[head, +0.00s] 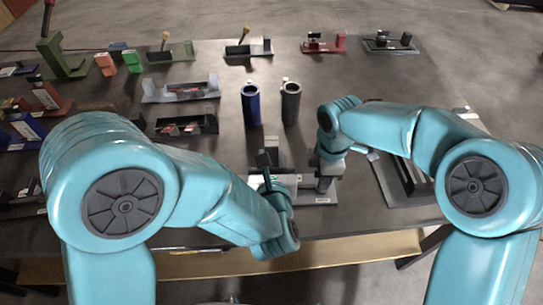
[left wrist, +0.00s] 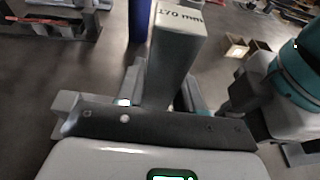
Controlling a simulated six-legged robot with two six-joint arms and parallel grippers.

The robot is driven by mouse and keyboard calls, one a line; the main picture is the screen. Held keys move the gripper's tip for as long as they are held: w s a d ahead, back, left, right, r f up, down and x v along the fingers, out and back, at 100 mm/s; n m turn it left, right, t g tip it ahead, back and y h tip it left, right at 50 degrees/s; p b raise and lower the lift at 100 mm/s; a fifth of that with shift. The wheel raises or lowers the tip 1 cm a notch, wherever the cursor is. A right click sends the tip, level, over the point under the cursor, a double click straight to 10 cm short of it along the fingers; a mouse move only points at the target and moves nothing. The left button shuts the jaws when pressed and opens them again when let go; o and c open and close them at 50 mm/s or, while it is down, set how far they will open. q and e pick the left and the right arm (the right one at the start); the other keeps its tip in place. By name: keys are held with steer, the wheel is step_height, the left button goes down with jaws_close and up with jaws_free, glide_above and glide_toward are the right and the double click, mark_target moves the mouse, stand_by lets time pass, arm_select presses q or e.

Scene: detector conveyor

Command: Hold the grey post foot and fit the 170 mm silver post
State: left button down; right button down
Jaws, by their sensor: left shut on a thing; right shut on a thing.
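The silver post (left wrist: 172,62), marked 170 mm on its end, stands between the jaws of my left gripper (left wrist: 158,95) in the left wrist view. In the head view my left gripper (head: 268,176) is at the near middle of the table, partly hidden by its own wrist. My right gripper (head: 328,172) points down just right of it and is shut on the grey post foot (head: 324,186), of which only a little shows. Whether post and foot touch cannot be told.
A blue tube (head: 251,105) and a dark grey tube (head: 290,103) stand behind the grippers. Grey and black trays (head: 181,90) lie to the left. Coloured fixtures, including a red one (head: 323,43), line the back. A dark fixture (head: 404,180) lies under my right arm.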

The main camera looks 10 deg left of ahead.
arm_select(q)
steer(key=shift+f, duration=1.15)
steer(key=c, duration=0.6)
jaws_free()
steer(key=shift+c, duration=0.2)
steer(key=a+v, duration=0.1)
steer(key=v, duration=0.6)
steer(key=shift+s+d, duration=0.25)
steer(key=shift+d, duration=0.3)
arm_select(e)
steer(key=c, duration=0.9)
jaws_free()
